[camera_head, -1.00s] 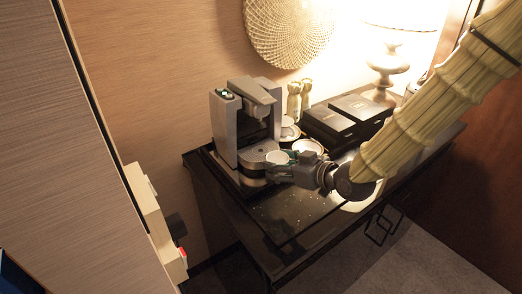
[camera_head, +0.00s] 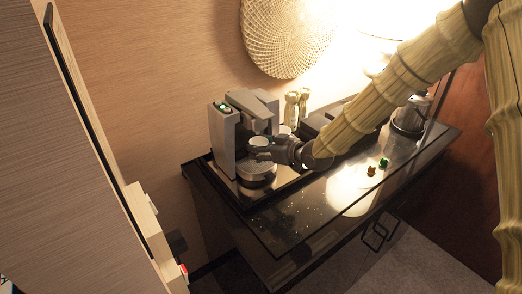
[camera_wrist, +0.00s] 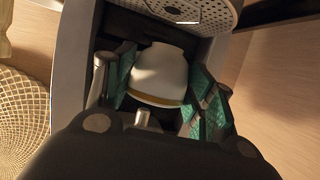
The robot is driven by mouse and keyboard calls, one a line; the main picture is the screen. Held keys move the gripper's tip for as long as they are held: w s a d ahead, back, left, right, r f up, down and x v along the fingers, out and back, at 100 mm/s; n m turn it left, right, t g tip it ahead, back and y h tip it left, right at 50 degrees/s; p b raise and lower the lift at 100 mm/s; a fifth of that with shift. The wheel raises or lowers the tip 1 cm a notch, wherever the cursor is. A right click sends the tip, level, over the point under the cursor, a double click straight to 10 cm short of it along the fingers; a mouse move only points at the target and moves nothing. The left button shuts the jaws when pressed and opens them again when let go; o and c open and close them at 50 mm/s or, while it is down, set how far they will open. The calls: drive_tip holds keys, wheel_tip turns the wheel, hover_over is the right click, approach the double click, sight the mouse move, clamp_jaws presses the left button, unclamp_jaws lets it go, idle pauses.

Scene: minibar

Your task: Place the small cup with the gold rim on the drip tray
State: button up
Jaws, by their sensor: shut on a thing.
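The small white cup (camera_head: 259,141) is held in my gripper (camera_head: 262,151) at the front of the coffee machine (camera_head: 224,136), above the drip tray (camera_head: 257,170). In the wrist view the cup (camera_wrist: 160,70) sits between the teal finger pads of my gripper (camera_wrist: 165,95), with its gold rim towards the camera's lower side. That view appears upside down. The perforated drip tray (camera_wrist: 205,10) shows at its top edge, apart from the cup. The machine's dark recess lies behind the cup.
Another white cup (camera_head: 285,130) stands right of the machine, near pale bottle-like objects (camera_head: 297,105). A dark box (camera_head: 312,124) is partly hidden by my arm. Small coloured items (camera_head: 371,171) and a kettle (camera_head: 408,116) are farther right. The glossy front tabletop (camera_head: 290,215) is mostly clear.

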drive_tip(key=shift+w+a, duration=0.15)
drive_tip(key=shift+w, duration=0.45)
drive_tip(key=shift+f+p, duration=1)
drive_tip(key=shift+f, duration=0.8)
drive_tip(key=o, duration=1.3)
drive_tip(key=shift+f, duration=0.1)
drive_tip(key=b+v, duration=0.3)
drive_tip(key=v, duration=0.9)
drive_tip(key=shift+s, duration=0.1)
